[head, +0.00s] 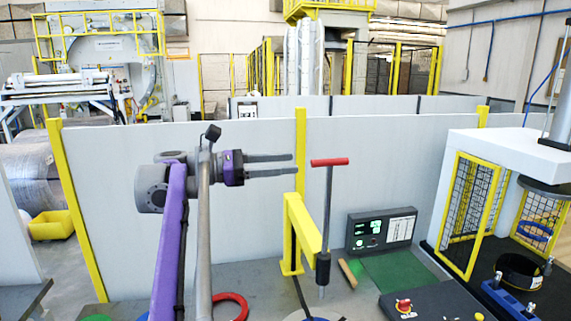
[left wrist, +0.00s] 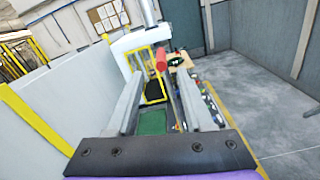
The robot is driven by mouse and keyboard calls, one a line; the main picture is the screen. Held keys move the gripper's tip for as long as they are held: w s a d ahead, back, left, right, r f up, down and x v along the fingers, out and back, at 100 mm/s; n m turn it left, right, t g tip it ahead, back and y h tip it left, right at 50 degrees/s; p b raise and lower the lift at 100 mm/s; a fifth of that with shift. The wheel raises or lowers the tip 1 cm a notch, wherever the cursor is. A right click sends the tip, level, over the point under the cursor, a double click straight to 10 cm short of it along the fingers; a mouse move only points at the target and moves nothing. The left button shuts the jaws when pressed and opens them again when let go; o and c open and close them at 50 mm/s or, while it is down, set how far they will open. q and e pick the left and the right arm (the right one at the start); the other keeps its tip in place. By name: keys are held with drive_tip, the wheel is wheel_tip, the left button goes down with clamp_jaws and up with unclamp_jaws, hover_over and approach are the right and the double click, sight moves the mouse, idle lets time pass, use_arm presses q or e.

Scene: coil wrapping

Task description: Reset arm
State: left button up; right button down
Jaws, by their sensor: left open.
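My left gripper (head: 292,164) is raised in front of the white partition in the head view, with its two fingers pointing right. It is open and empty, and the fingers are apart in the left wrist view (left wrist: 158,98) too. Just right of the fingertips in the head view stands an upright tool with a red T-handle (head: 330,162) above a yellow bracket (head: 303,228). The red handle also shows between and beyond the fingers in the left wrist view (left wrist: 161,58). My right gripper is not in view.
A control panel (head: 381,229) sits behind a green mat (head: 398,271). A yellow-framed cage machine (head: 470,215) stands at the right. A red ring (head: 232,304) lies low in front. A white partition (head: 400,150) runs behind. Space above the bench around the gripper looks clear.

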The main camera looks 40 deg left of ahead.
use_arm(q)
drive_tip(key=s+d+f+m+g+y, duration=0.2)
drive_tip(key=d+f+m+g, duration=0.25)
drive_tip(key=d+f, duration=0.6)
drive_tip(key=s+d+f+m+g+y, duration=0.25)
drive_tip(key=d+f+m, duration=0.4)
drive_tip(key=f, duration=0.65)
drive_tip(key=s+d+f+m+y, duration=0.2)
drive_tip(key=s+f+m, duration=0.4)
drive_tip(key=f, duration=0.5)
drive_tip(key=s+d+f+m+y, duration=0.3)
drive_tip(key=s+f+m+y, duration=0.2)
drive_tip(key=f, duration=0.6)
drive_tip(key=s+m, duration=0.2)
drive_tip(key=m, duration=0.1)
drive_tip(key=shift+m+g, duration=0.3)
